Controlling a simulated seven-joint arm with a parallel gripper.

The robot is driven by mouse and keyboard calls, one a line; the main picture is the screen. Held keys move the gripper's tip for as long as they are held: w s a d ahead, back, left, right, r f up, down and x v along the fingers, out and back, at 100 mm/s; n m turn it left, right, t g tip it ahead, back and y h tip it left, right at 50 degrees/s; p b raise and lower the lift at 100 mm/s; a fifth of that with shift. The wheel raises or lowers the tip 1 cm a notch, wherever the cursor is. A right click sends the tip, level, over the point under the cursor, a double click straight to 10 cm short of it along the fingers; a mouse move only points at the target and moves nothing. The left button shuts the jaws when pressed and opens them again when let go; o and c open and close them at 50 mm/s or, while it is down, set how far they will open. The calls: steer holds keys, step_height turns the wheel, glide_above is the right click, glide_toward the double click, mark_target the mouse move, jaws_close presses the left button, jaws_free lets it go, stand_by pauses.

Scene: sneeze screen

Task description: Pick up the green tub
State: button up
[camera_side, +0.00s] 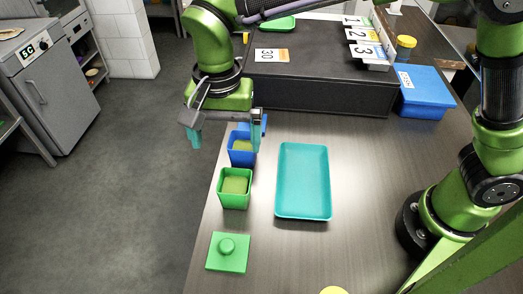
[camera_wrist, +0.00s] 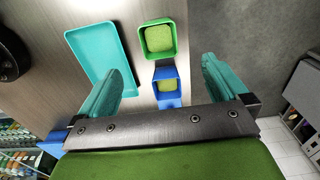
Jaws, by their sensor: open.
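The green tub (camera_side: 234,200) stands upright and open on the table, with a yellow-green filling inside. In the wrist view the green tub (camera_wrist: 145,44) is at the top middle, ahead of my fingers. A blue tub (camera_side: 240,158) with similar filling stands just behind it; in the wrist view this blue tub (camera_wrist: 168,100) lies nearer my gripper, between the fingers. My gripper (camera_side: 226,138) is open and empty, with teal fingertips spread wide, above and around the blue tub's area. It also shows in the wrist view (camera_wrist: 160,85).
A teal tray (camera_side: 281,204) lies right of the tubs. A green lid with a knob (camera_side: 228,253) lies in front of the green tub. A black raised block (camera_side: 320,92) stands behind, with a blue box (camera_side: 424,98) to its right. The table's left edge runs close by the tubs.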

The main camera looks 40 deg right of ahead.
glide_toward(235, 188)
steer(key=s+a, duration=0.2)
steer(key=shift+s+f, duration=0.3)
steer(key=shift+s, duration=0.1)
steer(key=shift+w+d+f, duration=0.1)
steer(key=shift+d+f, duration=0.1)
steer(key=shift+f, duration=1.2)
steer(key=shift+w+d+f, duration=0.1)
steer(key=shift+d+f, duration=0.05)
steer(key=shift+f, duration=1.2)
steer(key=c, duration=1)
